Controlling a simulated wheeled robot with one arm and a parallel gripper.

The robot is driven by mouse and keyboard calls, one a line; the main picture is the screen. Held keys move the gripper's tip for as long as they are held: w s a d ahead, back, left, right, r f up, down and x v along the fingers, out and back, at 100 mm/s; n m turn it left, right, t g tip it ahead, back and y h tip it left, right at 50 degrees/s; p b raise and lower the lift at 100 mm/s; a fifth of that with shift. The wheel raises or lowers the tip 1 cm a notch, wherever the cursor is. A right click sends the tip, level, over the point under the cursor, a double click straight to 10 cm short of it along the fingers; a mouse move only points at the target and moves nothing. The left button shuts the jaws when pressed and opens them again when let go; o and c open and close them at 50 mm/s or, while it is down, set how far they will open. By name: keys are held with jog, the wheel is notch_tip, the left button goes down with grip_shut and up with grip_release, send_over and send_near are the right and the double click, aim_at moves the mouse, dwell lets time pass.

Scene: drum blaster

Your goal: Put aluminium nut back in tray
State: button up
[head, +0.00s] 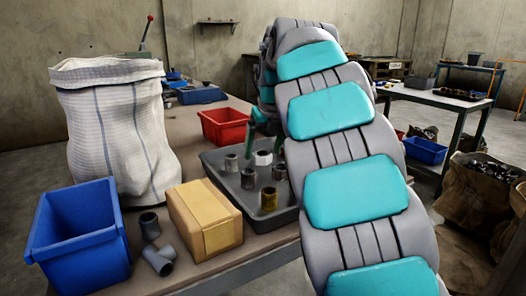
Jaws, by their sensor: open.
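A grey tray (214,165) stands on the workbench with several short round fittings in it. The palest, silvery one (263,158) looks most like the aluminium nut, but at this size I cannot be sure. It appears inside the tray's far part. A grey fitting (231,163) is to its left and a brass-coloured one (268,199) is nearer. My gripper (265,141) shows partly, its green fingers apart, just above and around the pale fitting in the picture; I cannot tell whether they touch it. My arm hides the tray's right side and part of the gripper.
A cardboard box (205,220) stands against the tray's near left side. A dark ring (149,225) and a grey pipe tee (160,260) lie left of it. A blue bin (78,235), a white sack (115,130) and a red bin (225,126) crowd the bench.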

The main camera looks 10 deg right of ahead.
jog(key=p+v, duration=0.1)
jog(key=v, duration=1)
